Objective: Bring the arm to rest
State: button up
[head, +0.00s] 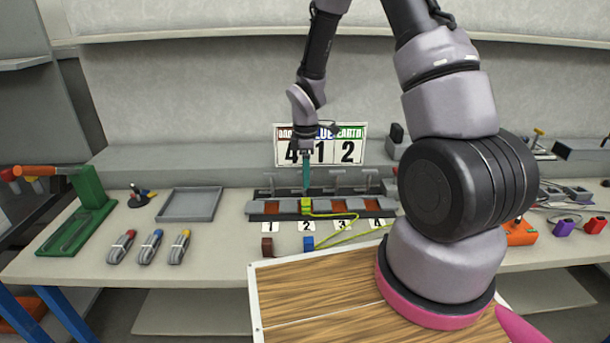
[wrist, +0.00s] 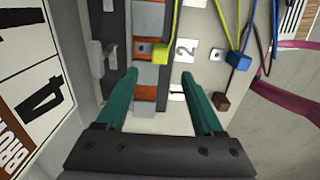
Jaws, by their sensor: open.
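My gripper (head: 306,172) points down over the charging station (head: 262,208), near its slot marked 2. In the wrist view my gripper (wrist: 165,92) has its two teal fingers spread apart with nothing between them. A yellow-green plug (head: 306,206) sits at the station at slot 2, just below the fingers in the head view, with its cable running off to the right. I see no contact between the fingers and the plug. My arm reaches up from the right and bends down to the station.
A number sign (head: 320,146) stands close behind my gripper. A brown plug (head: 267,247) and a blue plug (head: 308,243) lie in front of the station. A grey tray (head: 190,204) and a green stand (head: 88,188) are at left. The bench between tray and station has free room.

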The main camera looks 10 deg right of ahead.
jog(key=s+d+r+m+t, duration=0.25)
jog(key=r+m, duration=0.25)
jog(key=r, duration=0.7)
jog(key=s+d+r+m+t, duration=0.1)
jog(key=s+d+r+m, duration=0.3)
jog(key=r, duration=0.8)
jog(key=s+r+m+t+y, duration=0.2)
jog(key=s+r+m+t, duration=0.1)
jog(key=s+r+m, duration=0.8)
notch_tip(320, 180, up, 2)
jog(key=s, duration=0.2)
jog(key=shift+s+a+t, duration=0.35)
